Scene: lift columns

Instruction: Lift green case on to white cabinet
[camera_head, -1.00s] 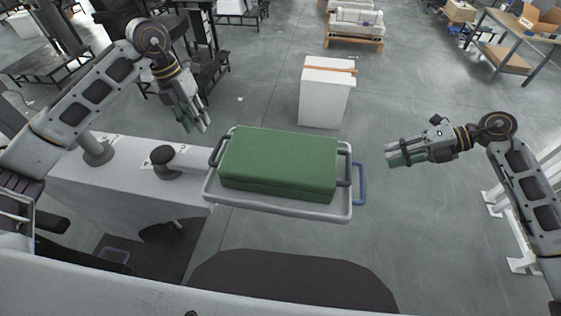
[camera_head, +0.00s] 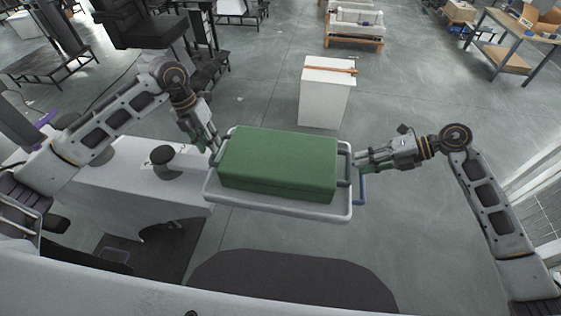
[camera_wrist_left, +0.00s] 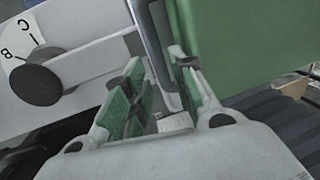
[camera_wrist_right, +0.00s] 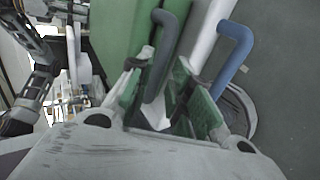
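The green case (camera_head: 280,158) lies flat on a grey tray (camera_head: 275,208) with a handle at each end. My left gripper (camera_head: 214,146) is at the case's left end. In the left wrist view its green-padded fingers (camera_wrist_left: 162,95) are apart, with the grey left handle (camera_wrist_left: 152,45) reaching between them. My right gripper (camera_head: 362,160) is at the right end. In the right wrist view its fingers (camera_wrist_right: 165,95) are apart on either side of the dark right handle (camera_wrist_right: 160,60). The white cabinet (camera_head: 323,105) stands beyond the case, with an orange-brown strip on its top.
A blue handle (camera_head: 360,186) sticks out at the tray's right, close to my right gripper. A white surface with dark round knobs (camera_head: 165,165) is at the left. Open grey floor (camera_head: 420,90) lies right of the cabinet.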

